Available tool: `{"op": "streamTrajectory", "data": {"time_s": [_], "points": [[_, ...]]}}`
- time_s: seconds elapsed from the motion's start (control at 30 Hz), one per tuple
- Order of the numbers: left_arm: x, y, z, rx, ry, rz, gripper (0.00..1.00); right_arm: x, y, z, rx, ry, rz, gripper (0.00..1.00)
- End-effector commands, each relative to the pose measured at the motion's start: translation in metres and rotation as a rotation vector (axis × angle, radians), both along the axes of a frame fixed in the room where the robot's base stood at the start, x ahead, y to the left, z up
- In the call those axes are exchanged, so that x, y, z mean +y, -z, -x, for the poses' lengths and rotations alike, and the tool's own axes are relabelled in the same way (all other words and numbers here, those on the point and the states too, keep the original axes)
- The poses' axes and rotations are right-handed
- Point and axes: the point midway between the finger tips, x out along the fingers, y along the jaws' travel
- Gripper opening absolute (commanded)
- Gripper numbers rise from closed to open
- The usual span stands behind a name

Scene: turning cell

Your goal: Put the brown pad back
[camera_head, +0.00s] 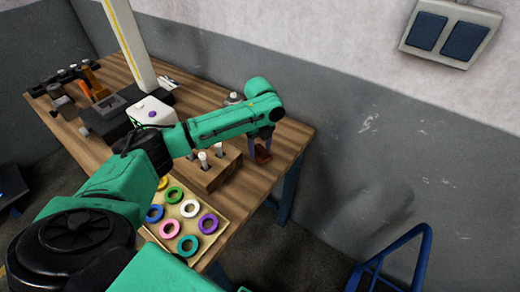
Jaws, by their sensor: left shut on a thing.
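The brown pad (262,155) is a small dark brown piece near the right end of the wooden workbench (296,135). My left gripper (261,146) points down and is shut on the brown pad, with a finger on either side of it. The pad is at or just above the bench top; I cannot tell whether it touches. My right gripper is not in view.
A wooden block with white-topped pegs (212,172) stands left of the gripper. A tray of coloured rings (205,243) lies at the front. A height gauge column (130,45) and several tools stand further left. A blue chair frame (400,255) is off the bench.

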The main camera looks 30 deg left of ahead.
Motion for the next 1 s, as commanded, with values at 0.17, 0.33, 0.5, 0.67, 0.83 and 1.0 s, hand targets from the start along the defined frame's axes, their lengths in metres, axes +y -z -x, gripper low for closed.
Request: {"op": "streamTrajectory", "data": {"time_s": [0.17, 0.33, 0.5, 0.67, 0.83, 1.0], "points": [[0.000, 0.013, 0.000, -0.003, 0.000, -0.001, 0.10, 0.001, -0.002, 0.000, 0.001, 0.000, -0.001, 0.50], [0.000, 0.013, 0.000, -0.001, 0.000, 0.000, 0.10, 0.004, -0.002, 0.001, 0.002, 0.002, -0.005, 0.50], [0.000, 0.014, 0.000, -0.001, 0.000, 0.000, 0.92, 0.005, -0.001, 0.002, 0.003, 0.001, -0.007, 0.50], [0.000, 0.014, 0.000, -0.001, 0.000, 0.000, 0.92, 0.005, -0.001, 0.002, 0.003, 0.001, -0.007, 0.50], [0.000, 0.010, 0.000, -0.003, 0.000, -0.001, 0.92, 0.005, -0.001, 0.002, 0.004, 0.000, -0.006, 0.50], [0.000, -0.022, -0.001, -0.007, 0.002, 0.000, 0.92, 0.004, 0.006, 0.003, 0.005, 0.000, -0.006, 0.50]]}}
